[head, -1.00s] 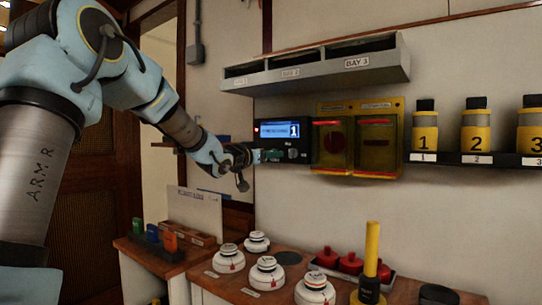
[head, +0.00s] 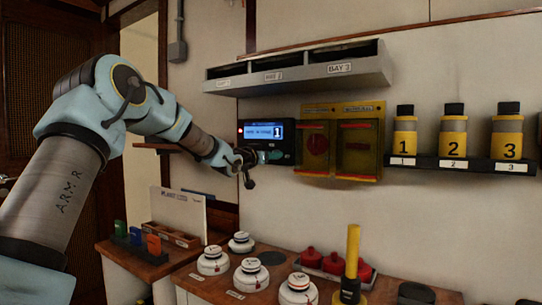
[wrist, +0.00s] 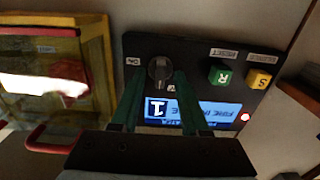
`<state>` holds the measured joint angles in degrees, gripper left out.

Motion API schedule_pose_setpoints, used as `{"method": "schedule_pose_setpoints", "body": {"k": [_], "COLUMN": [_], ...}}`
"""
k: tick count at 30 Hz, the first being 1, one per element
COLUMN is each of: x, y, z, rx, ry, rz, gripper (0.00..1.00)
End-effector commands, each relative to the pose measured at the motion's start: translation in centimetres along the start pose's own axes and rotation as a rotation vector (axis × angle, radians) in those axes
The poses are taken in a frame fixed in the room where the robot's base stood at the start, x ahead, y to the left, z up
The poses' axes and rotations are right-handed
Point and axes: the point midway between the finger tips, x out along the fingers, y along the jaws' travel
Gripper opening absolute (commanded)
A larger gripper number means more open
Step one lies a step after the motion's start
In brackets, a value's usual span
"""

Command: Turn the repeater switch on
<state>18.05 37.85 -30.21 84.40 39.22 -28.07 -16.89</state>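The repeater panel (head: 266,131) is a black box on the wall with a lit blue display, and it also shows upside down in the wrist view (wrist: 205,50). Its round dark rotary switch (wrist: 159,66) carries a pale pointer line and sits at the panel's left in the wrist view. My gripper (head: 266,157) is at the panel's front. In the wrist view its two green fingers (wrist: 159,80) are apart, one on each side of the switch, with gaps visible. I cannot tell whether the tips reach past the knob's face. In the head view the gripper hides the switch.
A green R button (wrist: 220,74), yellow S button (wrist: 260,79) and lit red lamp (wrist: 245,117) are on the panel. A yellow-framed box (head: 316,142) is beside it. A grey bay shelf (head: 295,73) overhangs it. Detectors (head: 250,275) stand on the counter below.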

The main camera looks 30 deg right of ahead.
Motion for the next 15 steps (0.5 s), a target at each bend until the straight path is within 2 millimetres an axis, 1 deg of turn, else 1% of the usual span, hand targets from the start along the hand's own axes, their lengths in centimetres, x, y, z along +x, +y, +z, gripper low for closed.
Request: {"method": "schedule_pose_setpoints", "body": {"k": [1, 11, 12, 15], "x": [-0.02, -0.03, -0.03, -0.04], "y": [-0.02, -0.02, -0.02, -0.02], "z": [-0.01, -0.02, -0.03, -0.02], "rx": [0.000, 0.000, 0.000, 0.000], "ry": [0.000, 0.000, 0.000, 0.000], "rz": [0.000, 0.000, 0.000, 0.000], "gripper": [0.39, 0.02, 0.00, 0.00]}}
